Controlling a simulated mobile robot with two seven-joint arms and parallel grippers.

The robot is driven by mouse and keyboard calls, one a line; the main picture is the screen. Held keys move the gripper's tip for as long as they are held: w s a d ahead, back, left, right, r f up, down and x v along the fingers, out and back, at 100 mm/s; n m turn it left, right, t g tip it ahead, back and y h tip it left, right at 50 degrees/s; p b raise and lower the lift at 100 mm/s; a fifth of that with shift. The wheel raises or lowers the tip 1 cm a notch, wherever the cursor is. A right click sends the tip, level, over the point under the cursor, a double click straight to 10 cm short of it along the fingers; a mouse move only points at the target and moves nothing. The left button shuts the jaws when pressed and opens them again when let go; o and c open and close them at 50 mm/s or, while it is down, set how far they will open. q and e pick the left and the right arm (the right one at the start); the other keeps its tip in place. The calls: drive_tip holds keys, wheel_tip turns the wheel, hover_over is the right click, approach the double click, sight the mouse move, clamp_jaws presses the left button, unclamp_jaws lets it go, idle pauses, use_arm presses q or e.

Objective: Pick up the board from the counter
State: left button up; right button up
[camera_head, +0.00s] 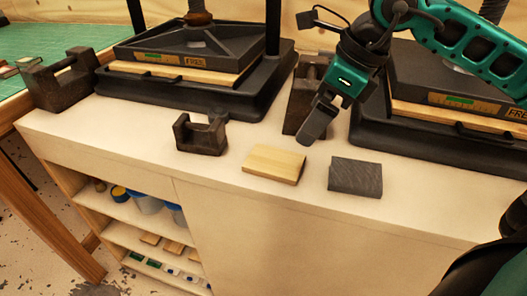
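A light wooden board (273,164) lies flat near the front edge of the pale counter (230,213). A dark grey block (355,178) lies just to its right, apart from it. My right gripper (316,128) comes in from the upper right on a teal arm and points down, behind and to the right of the wooden board as seen. Its fingers overlap in this view, so I cannot tell whether they are open. No contact with the board shows. My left gripper is not in view.
Two black presses (195,65) (450,110) stand at the back of the counter. Dark metal dispensers (62,80) (201,135) stand at the left and left of the board; another dark holder (300,95) is behind my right gripper. Shelves below hold tubs and small items.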

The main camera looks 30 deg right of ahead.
approach(277, 161)
drive_tip(key=f, duration=0.2)
drive_tip(key=shift+s+d+f, duration=0.1)
drive_tip(key=shift+s+f, duration=0.1)
drive_tip(key=shift+f, duration=0.15)
drive_tip(key=shift+w+a+r+x, duration=0.1)
drive_tip(key=shift+w+x, duration=0.05)
drive_tip(key=shift+x, duration=0.8)
drive_tip(key=shift+w+a+r+x, duration=0.1)
drive_tip(key=shift+w+x, duration=0.05)
drive_tip(key=shift+x, duration=0.8)
drive_tip(key=shift+w+a+r+x, duration=0.1)
drive_tip(key=shift+w+a+x, duration=0.05)
drive_tip(key=shift+x, duration=0.75)
drive_tip(key=shift+c, duration=0.3)
drive_tip(key=c, duration=0.9)
drive_tip(key=shift+o, duration=0.2)
